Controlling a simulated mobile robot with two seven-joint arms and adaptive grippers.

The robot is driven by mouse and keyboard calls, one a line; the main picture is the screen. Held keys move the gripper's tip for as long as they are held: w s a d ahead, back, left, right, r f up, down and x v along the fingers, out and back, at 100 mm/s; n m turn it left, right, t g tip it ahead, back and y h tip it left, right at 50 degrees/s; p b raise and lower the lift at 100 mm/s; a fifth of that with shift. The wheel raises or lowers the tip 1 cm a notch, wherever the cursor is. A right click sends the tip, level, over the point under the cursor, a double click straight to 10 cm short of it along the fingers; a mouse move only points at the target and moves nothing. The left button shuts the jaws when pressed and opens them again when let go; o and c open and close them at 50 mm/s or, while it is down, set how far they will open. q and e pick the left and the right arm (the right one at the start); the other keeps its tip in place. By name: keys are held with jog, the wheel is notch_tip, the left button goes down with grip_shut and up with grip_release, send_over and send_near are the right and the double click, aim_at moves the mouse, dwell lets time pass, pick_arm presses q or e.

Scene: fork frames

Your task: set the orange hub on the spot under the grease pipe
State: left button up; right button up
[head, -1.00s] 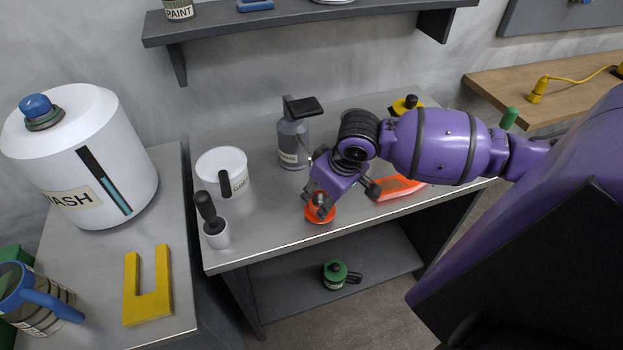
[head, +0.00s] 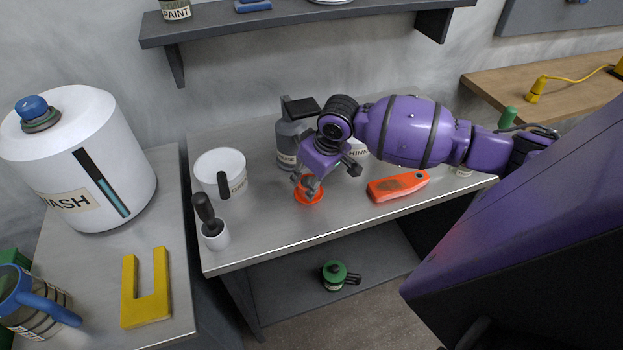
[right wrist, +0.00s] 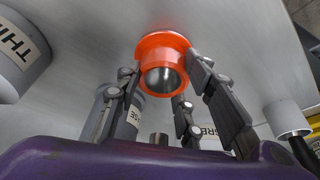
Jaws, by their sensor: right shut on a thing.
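The orange hub (head: 309,196) is a flanged ring near the middle of the metal table. My right gripper (head: 308,186) is shut on it from above. In the right wrist view the hub (right wrist: 165,52) sits between the fingers of my gripper (right wrist: 172,85), its open bore showing. I cannot tell whether it touches the table. The grey grease dispenser (head: 287,145), with a black head (head: 301,107), stands just behind and left of the gripper. Its pipe and the spot under it are not clear in the head view. My left gripper is not in view.
A white container (head: 220,165) and a white cup with a dark-handled tool (head: 216,240) stand at left. An orange-red tool (head: 398,187) lies to the right, with a thinner can (head: 357,151) behind. The table's front middle is clear.

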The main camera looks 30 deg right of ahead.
jog(key=o, duration=1.4)
jog(key=shift+f, duration=0.15)
jog(key=shift+r, duration=0.5)
jog(key=shift+s+d+r, duration=0.15)
jog(key=shift+s+r, duration=0.25)
jog(key=shift+r, duration=0.2)
jog(key=shift+s+d+r, duration=0.1)
jog(key=shift+s+r, duration=0.25)
jog(key=shift+r, duration=0.25)
jog(key=s, duration=0.3)
jog(key=s+d, duration=0.1)
jog(key=s, duration=0.3)
jog(key=s+d+p, duration=0.1)
jog(key=s, duration=0.3)
jog(key=shift+d+f, duration=0.1)
jog(key=shift+d, duration=0.15)
